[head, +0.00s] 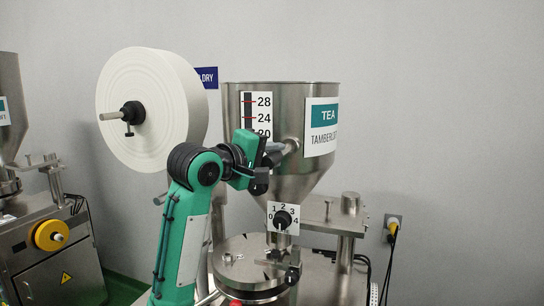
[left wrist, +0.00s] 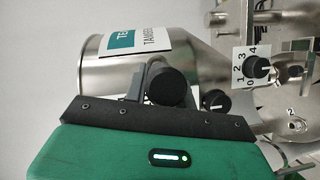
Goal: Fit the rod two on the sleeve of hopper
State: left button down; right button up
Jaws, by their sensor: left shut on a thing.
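The steel hopper (head: 300,95), with a TEA label and level scale, stands in the middle of the head view. It also shows in the left wrist view (left wrist: 110,72). A short steel stub (head: 291,145), which may be the sleeve, shows at its cone. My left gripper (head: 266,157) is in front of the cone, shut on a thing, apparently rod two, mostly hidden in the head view. In the left wrist view a round black end (left wrist: 169,86) shows at the jaws. I cannot tell whether the rod touches the sleeve. My right gripper is not in view.
A numbered dial (head: 283,218) sits below the cone, and a black knob (head: 260,188) is just under my gripper. A large white paper roll (head: 150,90) stands at left. A steel post (head: 349,225) is at right. Another machine (head: 45,250) is at far left.

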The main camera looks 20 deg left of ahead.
pick_arm(q)
jog(key=shift+w, duration=0.35)
dwell(0.6)
jog(key=shift+w, duration=0.3)
jog(key=shift+w+d, duration=0.15)
jog(key=shift+w, duration=3)
jog(key=c, duration=1.1)
grip_release()
jog(key=shift+o, duration=0.2)
jog(key=shift+s+b, duration=0.3)
jog(key=shift+b, duration=0.05)
jog(key=b+v, duration=0.6)
jog(key=v, duration=0.7)
